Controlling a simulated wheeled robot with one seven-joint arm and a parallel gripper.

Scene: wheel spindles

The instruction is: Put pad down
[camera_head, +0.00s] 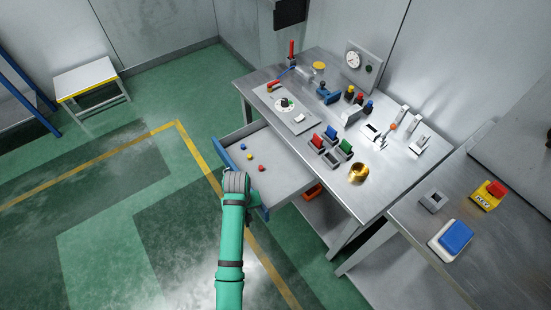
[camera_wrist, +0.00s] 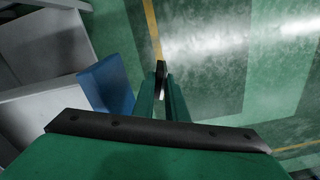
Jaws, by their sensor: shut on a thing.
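My gripper (camera_wrist: 162,88) is in the wrist view, its two green fingers close together. A thin dark piece (camera_wrist: 161,68) with a pale patch shows at the fingertips; I cannot tell whether it is the pad or part of the fingers. The blue drawer front (camera_wrist: 107,84) is just left of the fingers. I cannot tell whether they touch it. In the head view my wrist covers the fingertips beside the drawer front. No thing there can be surely named as the pad.
The drawer (camera_head: 284,176) stands open with several small coloured balls inside. The workbench (camera_head: 335,140) above it holds switches, a gauge (camera_head: 353,60) and a brass cup (camera_head: 358,173). A second table (camera_head: 405,212) carries a blue button (camera_head: 457,236). Green floor at left is free.

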